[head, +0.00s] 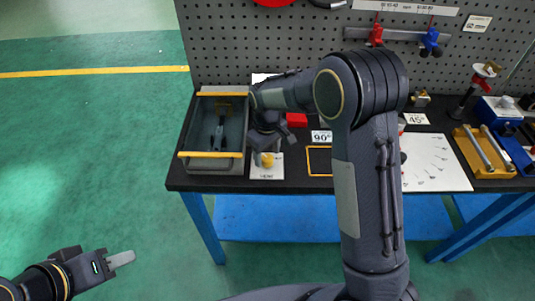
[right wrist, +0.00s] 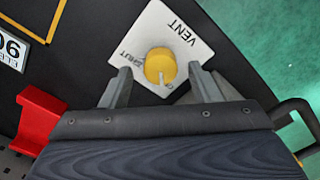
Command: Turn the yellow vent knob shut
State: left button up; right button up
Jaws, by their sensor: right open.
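The yellow vent knob (right wrist: 160,66) sits on a white plate marked VENT (right wrist: 186,36) in the right wrist view. A pale pointer mark on the knob points down in that view, between the words on the plate. The knob also shows in the head view (head: 267,159), at the table's front left. My right gripper (right wrist: 158,80) is open, with one finger on each side of the knob; I cannot tell whether either finger touches it. My left gripper (head: 121,259) is low at the left, away from the table; its jaw opening cannot be made out.
A grey tray with yellow handles (head: 213,163) stands left of the knob. A red block (right wrist: 38,118) and a 90-degree sign (head: 321,137) are near it. A pegboard (head: 270,50) stands behind the table. My right arm hides the table's middle.

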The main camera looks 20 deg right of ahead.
jog(key=shift+f, duration=0.9)
jog(key=c, duration=1)
